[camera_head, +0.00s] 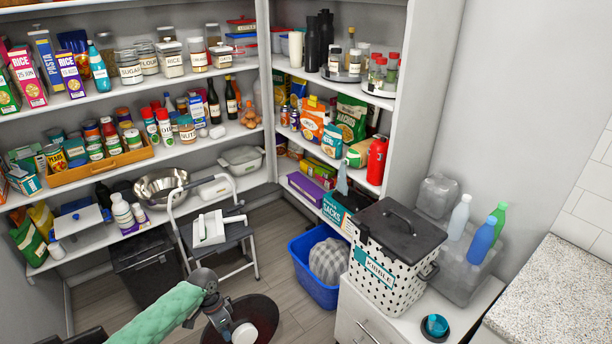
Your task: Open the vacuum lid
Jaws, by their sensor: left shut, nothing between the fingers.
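A white bin with black spots, labelled KIBBLE (386,272), stands on the white cabinet at the right. Its dark grey lid (398,232) with a raised bar handle lies flat on top and looks closed. A dark latch shows at its left corner. My left gripper (214,312) is low at the bottom, left of the bin and well apart from it. It is shut and empty, pointing down; its fingertips are hard to make out. My right gripper is not in view.
A blue tub (316,287) stands on the floor left of the cabinet. A step stool (216,238) stands behind my arm. Bottles stand right of the bin; a small dark bowl (434,328) is in front. Full shelves line the back.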

